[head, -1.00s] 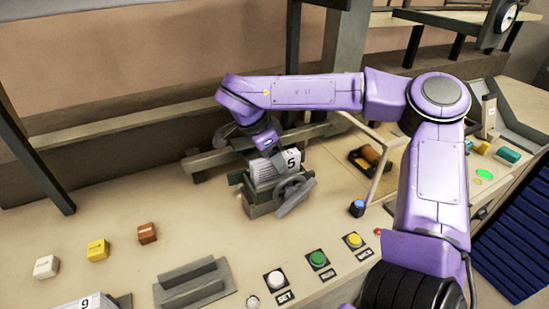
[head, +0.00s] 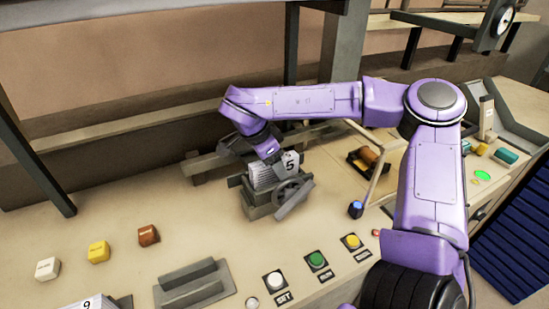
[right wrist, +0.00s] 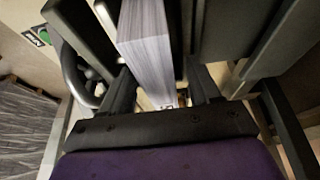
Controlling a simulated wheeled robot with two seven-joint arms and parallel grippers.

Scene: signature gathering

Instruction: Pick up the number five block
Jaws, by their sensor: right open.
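The number five block (head: 289,163) is a white, paper-like stack with a black 5 on its end. It sits in a grey vise-like holder (head: 262,212) with a handwheel. My right gripper (head: 270,153) is directly over the block, its fingers low beside it. In the right wrist view the block (right wrist: 146,48) runs between the two open fingers (right wrist: 160,90), with a gap visible on the right side. Whether the left finger touches it I cannot tell. The block's lower part is hidden by the holder. My left gripper is not in view.
Another block marked 9 (head: 87,304) shows at the bottom edge. White, yellow and brown small blocks (head: 98,251) lie at left. A grey slotted stand (head: 193,285) and white, green and yellow buttons (head: 317,260) are in front. A grey rail (head: 205,165) lies behind the holder.

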